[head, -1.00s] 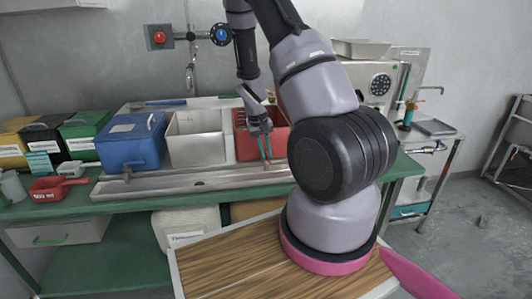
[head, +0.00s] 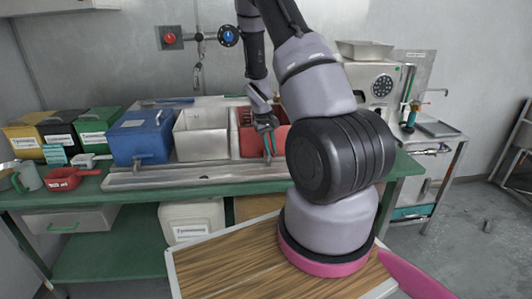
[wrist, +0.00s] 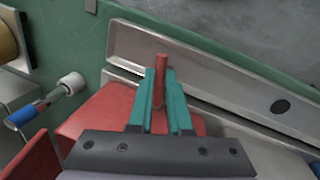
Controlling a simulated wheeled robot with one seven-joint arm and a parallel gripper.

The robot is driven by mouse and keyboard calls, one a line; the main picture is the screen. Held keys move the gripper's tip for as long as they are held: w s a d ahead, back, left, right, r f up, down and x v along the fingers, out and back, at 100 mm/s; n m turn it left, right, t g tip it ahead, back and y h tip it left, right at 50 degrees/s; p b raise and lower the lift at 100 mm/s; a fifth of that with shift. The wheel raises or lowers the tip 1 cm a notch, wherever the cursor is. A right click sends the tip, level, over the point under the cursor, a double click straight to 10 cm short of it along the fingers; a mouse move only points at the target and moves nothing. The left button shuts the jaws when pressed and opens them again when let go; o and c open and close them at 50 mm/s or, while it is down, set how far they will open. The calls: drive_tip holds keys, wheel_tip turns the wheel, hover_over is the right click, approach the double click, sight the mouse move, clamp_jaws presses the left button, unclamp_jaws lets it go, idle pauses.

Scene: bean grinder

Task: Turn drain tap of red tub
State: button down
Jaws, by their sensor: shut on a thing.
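The red tub (head: 280,139) stands at the right end of the row of tubs on the green bench, partly hidden behind my arm. In the wrist view its red wall (wrist: 97,115) shows below and left of my gripper. My gripper (head: 270,147) is at the front of the red tub, with its teal fingers pointing down. In the wrist view my gripper (wrist: 157,98) is shut on a red bar, the drain tap (wrist: 160,75), whose end sticks out beyond the fingertips over the grey trough.
A metal tub (head: 202,140) and a blue tub (head: 138,140) stand left of the red tub, each close to the other. A long grey drain trough (head: 190,175) runs in front of them. In the wrist view a blue-and-white tap (wrist: 45,102) lies to the left.

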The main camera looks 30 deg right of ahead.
drive_tip(key=shift+d+n, duration=0.55)
drive_tip(key=shift+n, duration=0.35)
drive_tip(key=shift+w+d+n+t+y, duration=0.35)
drive_tip(key=shift+d+n, duration=0.4)
drive_tip(key=shift+n, duration=1.5)
drive_tip(key=shift+w+d+n+t+y, duration=0.1)
drive_tip(key=shift+w+d+n+t, duration=0.45)
drive_tip(key=shift+n, duration=1.65)
drive_tip(key=shift+w+d+n+t+y, duration=0.25)
drive_tip(key=shift+w+d+n, duration=0.5)
drive_tip(key=shift+n, duration=1.5)
drive_tip(key=shift+s+d, duration=0.2)
drive_tip(key=c, duration=0.8)
unclamp_jaws()
drive_tip(key=shift+c, duration=0.2)
wheel_tip(320, 180, up, 11)
drive_tip(key=s, duration=0.2)
drive_tip(key=shift+a+f, duration=0.2)
drive_tip(key=shift+a, duration=0.15)
